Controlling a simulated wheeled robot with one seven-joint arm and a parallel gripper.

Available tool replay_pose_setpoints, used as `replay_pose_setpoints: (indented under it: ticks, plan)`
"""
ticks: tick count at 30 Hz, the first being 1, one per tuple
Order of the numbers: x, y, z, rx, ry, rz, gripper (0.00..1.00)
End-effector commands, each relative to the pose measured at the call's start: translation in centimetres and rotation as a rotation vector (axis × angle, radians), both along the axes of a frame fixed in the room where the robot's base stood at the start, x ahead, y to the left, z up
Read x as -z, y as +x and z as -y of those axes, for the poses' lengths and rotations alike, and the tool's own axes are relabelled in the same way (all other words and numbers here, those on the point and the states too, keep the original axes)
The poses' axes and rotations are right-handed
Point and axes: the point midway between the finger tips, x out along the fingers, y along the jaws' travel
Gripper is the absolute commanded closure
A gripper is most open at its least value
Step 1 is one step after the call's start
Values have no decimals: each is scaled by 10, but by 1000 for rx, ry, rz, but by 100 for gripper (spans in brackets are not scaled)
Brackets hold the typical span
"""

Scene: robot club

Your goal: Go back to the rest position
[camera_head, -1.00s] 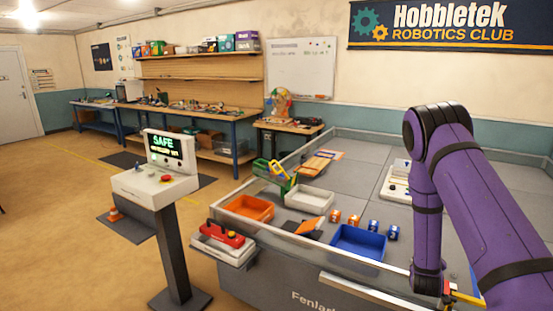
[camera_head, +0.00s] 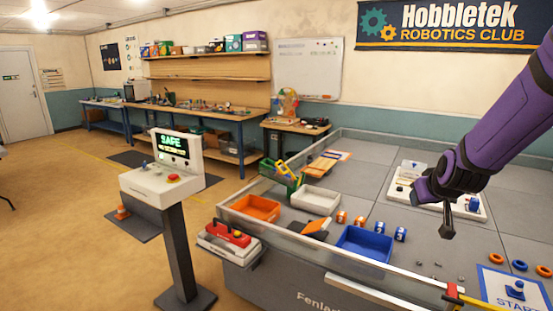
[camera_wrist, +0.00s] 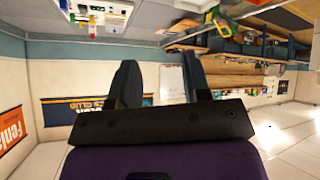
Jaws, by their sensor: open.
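My gripper (camera_head: 447,228) hangs at the end of the purple arm at the right of the head view, above the grey table (camera_head: 385,187). In the wrist view its two dark fingers (camera_wrist: 158,85) stand apart with nothing between them. The wrist view looks out over the room, turned upside down, with the banner and the shelves behind the fingers. In the head view the gripper overlaps the edge of a white board with parts (camera_head: 480,213); I cannot tell the gap between them.
An orange tray (camera_head: 254,208), a white tray (camera_head: 316,199) and a blue tray (camera_head: 364,243) stand along the near left side, with small orange and blue blocks behind. Rings and a START plate (camera_head: 505,283) lie at right. A console reading SAFE (camera_head: 172,146) stands on the floor left.

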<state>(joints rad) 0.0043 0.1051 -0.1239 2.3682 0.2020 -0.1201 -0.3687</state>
Motion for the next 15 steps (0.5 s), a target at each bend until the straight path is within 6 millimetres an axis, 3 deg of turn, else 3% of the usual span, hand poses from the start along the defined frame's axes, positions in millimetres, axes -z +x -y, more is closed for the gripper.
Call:
replay_pose_setpoints:
  ticks: [1,6,15]
  plan:
    - [-15,-11,-6,-8,19,-4,56]
    - [-51,-53,-26,-31,83,-51,56]
    - [-101,-142,-53,-51,149,-146,56]
